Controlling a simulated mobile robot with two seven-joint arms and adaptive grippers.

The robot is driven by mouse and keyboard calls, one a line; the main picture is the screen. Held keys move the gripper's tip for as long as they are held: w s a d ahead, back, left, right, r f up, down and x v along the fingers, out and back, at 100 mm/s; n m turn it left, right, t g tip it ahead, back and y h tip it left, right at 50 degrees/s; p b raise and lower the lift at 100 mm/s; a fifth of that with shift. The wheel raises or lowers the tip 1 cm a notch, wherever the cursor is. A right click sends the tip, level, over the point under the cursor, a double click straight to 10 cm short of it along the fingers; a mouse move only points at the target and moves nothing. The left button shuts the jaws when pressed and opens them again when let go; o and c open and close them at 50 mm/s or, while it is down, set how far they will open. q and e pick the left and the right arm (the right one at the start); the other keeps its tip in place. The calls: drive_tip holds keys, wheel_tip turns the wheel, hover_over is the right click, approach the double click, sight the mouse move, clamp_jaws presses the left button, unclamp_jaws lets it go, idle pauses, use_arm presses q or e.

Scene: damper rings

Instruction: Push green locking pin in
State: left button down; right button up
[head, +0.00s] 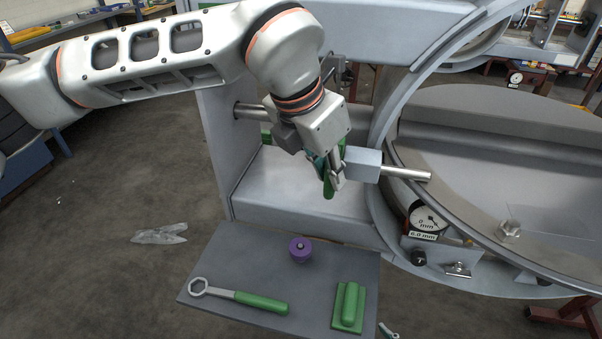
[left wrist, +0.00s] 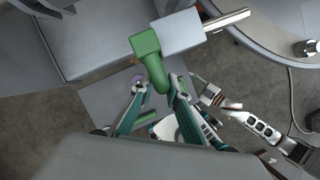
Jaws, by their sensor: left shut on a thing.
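The green locking pin has a green handle (head: 328,187) and a steel rod (head: 405,174) that passes through a grey block (head: 362,165) on the frame. The rod's end sticks out of the block towards the large ring. My left gripper (head: 336,176) is shut on the handle, left of the block. In the left wrist view the green handle (left wrist: 149,52) lies against the block (left wrist: 181,33), and its lower end is between the fingertips (left wrist: 159,86). My right gripper (left wrist: 208,93) shows small in the left wrist view, away from the pin; its jaws are unclear.
A grey tray (head: 228,257) below holds a green-handled ring wrench (head: 262,300), a purple knob-like part (head: 300,249) and a green block-shaped tool (head: 349,305). A dial gauge (head: 427,217) sits beside the large ring. Clear plastic wrap (head: 160,234) lies on the floor.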

use_arm(q)
drive_tip(key=shift+s+d+r, duration=0.1)
drive_tip(key=shift+d, duration=0.15)
drive_tip(key=c, duration=2.2)
unclamp_jaws()
drive_tip(key=shift+o, duration=0.9)
drive_tip(key=shift+d, duration=0.25)
drive_tip(key=shift+a, duration=0.1)
drive_tip(key=v, duration=1.2)
